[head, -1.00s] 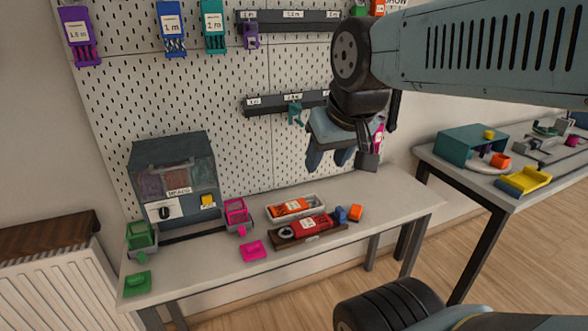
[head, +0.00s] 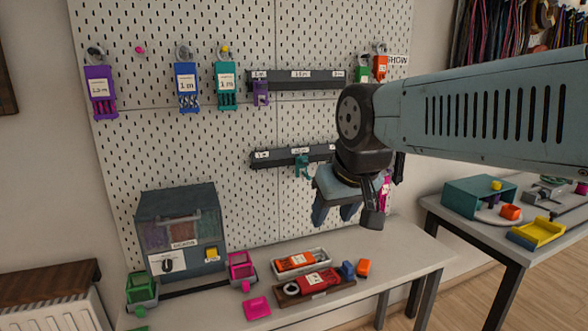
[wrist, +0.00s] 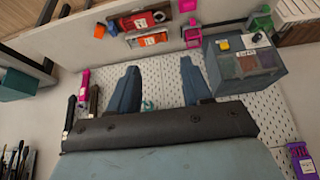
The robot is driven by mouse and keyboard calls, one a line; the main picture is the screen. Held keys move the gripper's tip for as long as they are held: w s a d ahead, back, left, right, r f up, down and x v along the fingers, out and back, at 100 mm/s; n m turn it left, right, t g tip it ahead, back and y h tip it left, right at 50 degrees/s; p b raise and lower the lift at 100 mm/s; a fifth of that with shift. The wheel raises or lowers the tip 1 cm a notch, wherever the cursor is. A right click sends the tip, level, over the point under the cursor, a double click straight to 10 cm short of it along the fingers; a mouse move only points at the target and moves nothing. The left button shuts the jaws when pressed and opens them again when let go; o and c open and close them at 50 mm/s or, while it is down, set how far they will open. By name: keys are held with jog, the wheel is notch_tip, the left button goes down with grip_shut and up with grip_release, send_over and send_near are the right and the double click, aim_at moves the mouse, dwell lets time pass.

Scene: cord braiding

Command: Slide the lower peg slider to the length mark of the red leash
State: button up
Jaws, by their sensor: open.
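The lower peg slider is a small teal piece (head: 301,165) on the dark lower rail (head: 268,160) of the pegboard. In the wrist view a bit of teal (wrist: 148,105) shows between my fingers, mostly hidden by my gripper body. My gripper (head: 334,212) is open and empty, fingers pointing down, below and right of the slider and apart from it. Its two fingers also show spread in the wrist view (wrist: 158,72). White length labels sit on the rail; its right part is hidden behind my arm. The red leash (head: 315,281) lies on a brown tray on the bench.
The upper rail (head: 320,79) carries a purple slider (head: 260,92). Purple, blue and teal tagged leashes hang at upper left. A bead box (head: 180,226) stands on the bench at left. A second table (head: 470,222) is at right. The pegboard below the lower rail is clear.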

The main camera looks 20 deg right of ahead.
jog(key=w+r, duration=0.3)
jog(key=w, duration=0.7)
jog(key=t, duration=0.3)
send_near(305, 160)
jog(key=x, duration=0.8)
jog(key=shift+w+f, duration=0.2)
jog(key=shift+f, duration=0.1)
grip_shut()
